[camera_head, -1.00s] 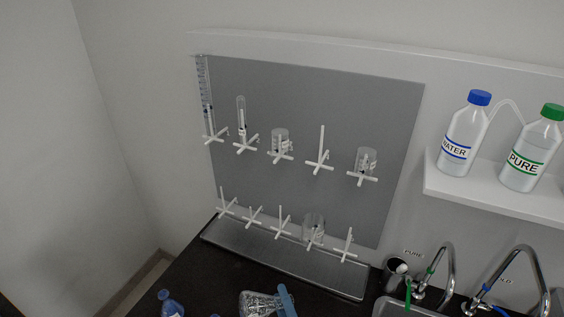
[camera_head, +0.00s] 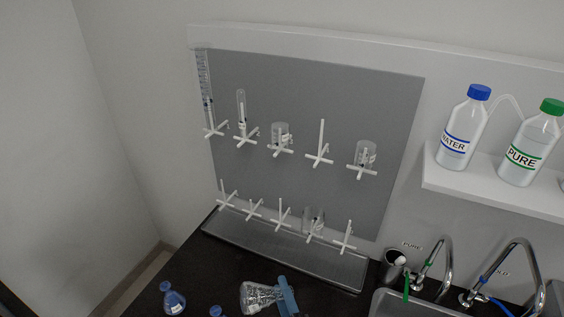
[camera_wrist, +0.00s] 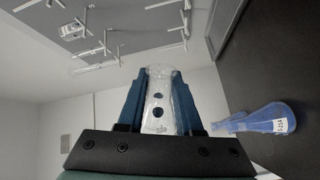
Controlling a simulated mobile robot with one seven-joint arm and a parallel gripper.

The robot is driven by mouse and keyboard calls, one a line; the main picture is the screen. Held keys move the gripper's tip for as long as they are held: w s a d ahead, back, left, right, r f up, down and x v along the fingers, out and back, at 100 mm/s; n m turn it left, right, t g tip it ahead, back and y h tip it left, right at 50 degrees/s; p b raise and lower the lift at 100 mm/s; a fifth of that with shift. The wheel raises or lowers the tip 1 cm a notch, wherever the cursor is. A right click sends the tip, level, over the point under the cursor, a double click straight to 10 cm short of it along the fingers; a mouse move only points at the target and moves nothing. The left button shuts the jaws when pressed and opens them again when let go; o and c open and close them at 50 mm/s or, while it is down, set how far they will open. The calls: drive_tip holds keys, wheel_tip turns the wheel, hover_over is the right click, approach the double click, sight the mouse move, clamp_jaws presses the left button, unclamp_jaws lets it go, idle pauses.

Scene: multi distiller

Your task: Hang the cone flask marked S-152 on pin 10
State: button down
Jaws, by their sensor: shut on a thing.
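My gripper (camera_head: 287,294) is shut on a clear cone flask (camera_head: 257,297) low in the head view, above the dark bench. The flask lies tilted on its side in the head view. In the wrist view the flask (camera_wrist: 159,100) sits between the two blue fingers of my gripper (camera_wrist: 158,95); no readable mark shows on it. The grey pegboard (camera_head: 270,180) carries two rows of white pins. The rightmost lower pin (camera_head: 346,238) is bare; pin numbers are not readable. The flask is apart from the board, in front of and below it.
A clear vessel (camera_head: 313,220) hangs beside that pin, and more glassware hangs on the upper row. A metal drip tray (camera_head: 290,255) runs under the board. Blue flasks (camera_head: 172,299) stand on the bench. Taps (camera_head: 447,262) and a sink are at right.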

drive_tip(key=n+b, duration=0.1)
drive_tip(key=n, duration=0.4)
drive_tip(key=n+b, duration=0.1)
drive_tip(key=n, duration=0.1)
drive_tip(key=n+b, duration=0.1)
drive_tip(key=shift+f, duration=0.25)
drive_tip(key=shift+n+b, duration=0.5)
drive_tip(key=shift+n, duration=0.5)
drive_tip(key=n+b, duration=0.1)
drive_tip(key=n, duration=0.2)
drive_tip(key=shift+r, duration=0.2)
drive_tip(key=n+b, duration=0.2)
drive_tip(key=shift+f+n, duration=0.25)
drive_tip(key=shift+n, duration=0.05)
drive_tip(key=n+b, duration=0.3)
drive_tip(key=n, duration=0.1)
drive_tip(key=shift+r+n, duration=0.1)
drive_tip(key=shift+n, duration=0.6)
drive_tip(key=shift+r+n, duration=0.25)
drive_tip(key=shift+n, duration=0.15)
